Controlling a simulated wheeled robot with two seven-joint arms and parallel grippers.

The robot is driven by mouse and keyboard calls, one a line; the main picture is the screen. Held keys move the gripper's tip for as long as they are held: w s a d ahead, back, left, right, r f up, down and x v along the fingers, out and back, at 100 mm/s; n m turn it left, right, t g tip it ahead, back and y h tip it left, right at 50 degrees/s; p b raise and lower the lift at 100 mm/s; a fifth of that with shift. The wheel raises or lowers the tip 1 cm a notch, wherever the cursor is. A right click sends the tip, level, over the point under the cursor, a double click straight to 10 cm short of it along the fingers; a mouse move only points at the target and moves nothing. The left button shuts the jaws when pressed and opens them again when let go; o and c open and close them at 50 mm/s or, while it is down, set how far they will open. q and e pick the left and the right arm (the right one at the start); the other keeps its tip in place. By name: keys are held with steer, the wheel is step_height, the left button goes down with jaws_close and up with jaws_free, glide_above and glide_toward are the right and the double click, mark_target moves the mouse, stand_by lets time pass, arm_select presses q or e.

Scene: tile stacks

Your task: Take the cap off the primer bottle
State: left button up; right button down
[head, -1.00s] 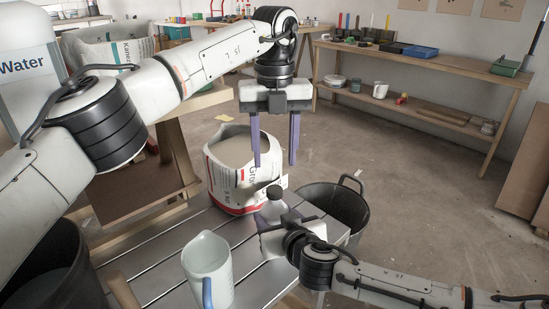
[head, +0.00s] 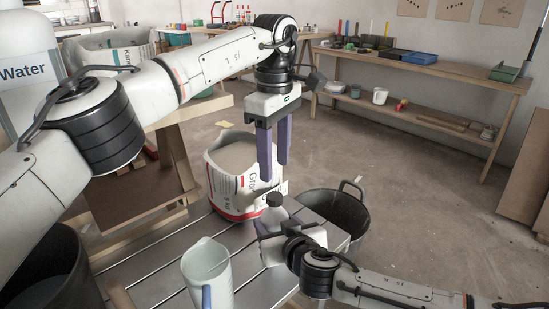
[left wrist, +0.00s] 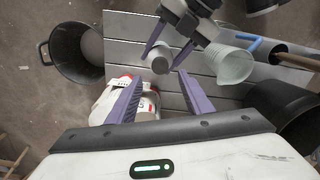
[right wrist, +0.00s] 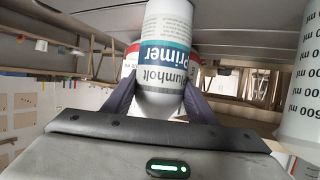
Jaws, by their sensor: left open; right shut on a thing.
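The primer bottle (right wrist: 165,50) is white with a blue-green label. My right gripper (head: 279,222) is shut around it; in the right wrist view, the fingers (right wrist: 160,88) press on both its sides. The bottle (head: 275,213) is upright in the head view, with its dark cap (head: 274,199) on top. My left gripper (head: 274,172) is open and empty, pointing down just above the cap, apart from it. In the left wrist view the bottle's top (left wrist: 160,65) lies just beyond and between the open fingers (left wrist: 160,78).
A grout bag (head: 222,198) stands on the slatted table (head: 150,262) close behind the bottle. A clear measuring jug (head: 207,272) stands front left on it. A black bucket (head: 352,212) is at the right, another dark bin (head: 45,275) at the left.

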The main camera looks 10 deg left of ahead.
mark_target(275, 196)
arm_select(q)
steer(key=m, duration=0.4)
steer(key=shift+m, duration=0.3)
steer(key=m, duration=1.2)
steer(key=shift+f, duration=4.05)
